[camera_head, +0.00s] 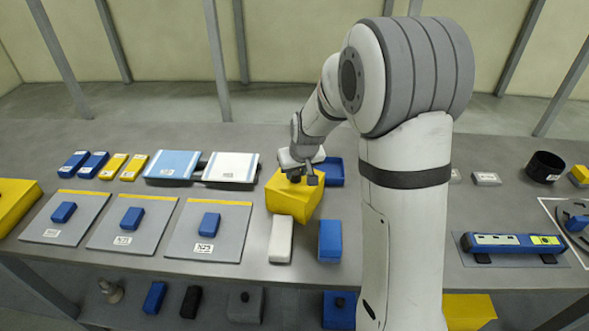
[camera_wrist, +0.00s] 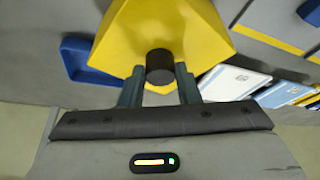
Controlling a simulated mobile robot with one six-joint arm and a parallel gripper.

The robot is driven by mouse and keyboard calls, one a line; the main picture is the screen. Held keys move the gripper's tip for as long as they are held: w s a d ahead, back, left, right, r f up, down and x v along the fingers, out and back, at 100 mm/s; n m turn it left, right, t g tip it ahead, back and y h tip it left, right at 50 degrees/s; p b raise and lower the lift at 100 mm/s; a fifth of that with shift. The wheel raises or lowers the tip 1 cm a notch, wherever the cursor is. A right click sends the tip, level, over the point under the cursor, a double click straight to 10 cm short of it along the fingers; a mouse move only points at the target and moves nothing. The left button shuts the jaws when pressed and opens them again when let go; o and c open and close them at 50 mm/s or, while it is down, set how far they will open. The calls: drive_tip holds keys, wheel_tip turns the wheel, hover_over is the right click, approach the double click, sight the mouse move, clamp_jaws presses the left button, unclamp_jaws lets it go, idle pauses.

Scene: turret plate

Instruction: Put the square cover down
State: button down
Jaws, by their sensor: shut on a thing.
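The square cover (camera_head: 294,200) is yellow and box-shaped, near the middle of the table in the head view. In the wrist view its yellow top (camera_wrist: 190,25) fills the upper middle, with a black round knob (camera_wrist: 160,66) on it. My gripper (camera_head: 300,178) is above the cover. In the wrist view the two fingers of my gripper (camera_wrist: 160,76) are shut on the knob, one on each side. The cover sits turned at an angle to the table edge. I cannot tell whether its underside touches the table.
A blue tray (camera_head: 333,174) stands right behind the cover. A white block (camera_head: 281,239) and a blue block (camera_head: 330,240) are close in front. Grey plates with blue blocks (camera_head: 209,225) lie left. A blue bar (camera_head: 512,243) lies right of my arm.

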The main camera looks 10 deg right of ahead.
drive_tip(key=shift+f, duration=0.15)
drive_tip(key=c, duration=1.1)
unclamp_jaws()
